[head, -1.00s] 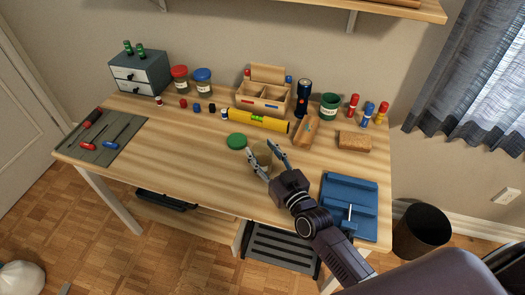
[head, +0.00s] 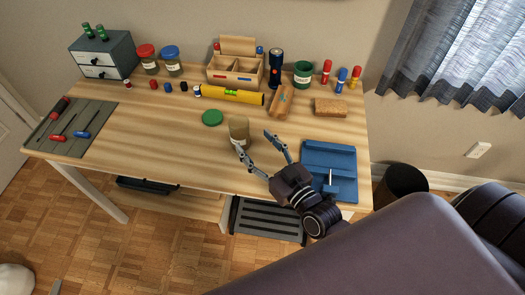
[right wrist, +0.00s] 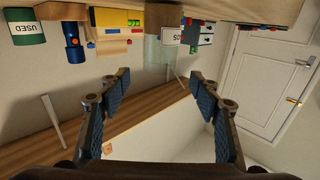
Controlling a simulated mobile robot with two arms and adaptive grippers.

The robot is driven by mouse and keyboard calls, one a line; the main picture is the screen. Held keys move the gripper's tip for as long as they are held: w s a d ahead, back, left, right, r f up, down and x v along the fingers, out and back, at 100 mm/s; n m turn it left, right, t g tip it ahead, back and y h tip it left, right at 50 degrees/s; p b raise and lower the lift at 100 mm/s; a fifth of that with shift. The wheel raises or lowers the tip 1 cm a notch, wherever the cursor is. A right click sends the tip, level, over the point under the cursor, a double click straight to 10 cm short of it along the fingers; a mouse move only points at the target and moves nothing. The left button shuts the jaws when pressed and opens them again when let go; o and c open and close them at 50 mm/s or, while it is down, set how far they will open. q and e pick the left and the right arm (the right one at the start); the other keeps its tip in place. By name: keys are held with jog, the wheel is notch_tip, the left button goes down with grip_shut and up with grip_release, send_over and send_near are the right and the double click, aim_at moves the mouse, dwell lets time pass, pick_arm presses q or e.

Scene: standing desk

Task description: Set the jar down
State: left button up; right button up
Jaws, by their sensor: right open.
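The jar (head: 239,132) is an open, brownish see-through jar. It stands upright on the desk, right of a flat green lid (head: 212,118). In the right wrist view, which is upside down, the jar (right wrist: 162,48) shows beyond the fingers with a pale label. My right gripper (head: 254,143) is open and empty, just in front and to the right of the jar. One fingertip overlaps the jar's lower edge in the head view; I cannot tell whether it touches. My left gripper is out of view.
A yellow level (head: 230,95) and a wooden block plane (head: 281,100) lie behind the jar. A blue tray-like stand (head: 330,160) is to the right. Tools lie on a grey mat (head: 48,137) at the left. Bare desk (head: 150,140) lies left of the jar.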

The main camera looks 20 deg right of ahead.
jog(key=shift+s+d, duration=0.15)
jog(key=shift+s, duration=0.55)
jog(key=shift+s+d, duration=0.1)
jog(key=shift+s, duration=0.6)
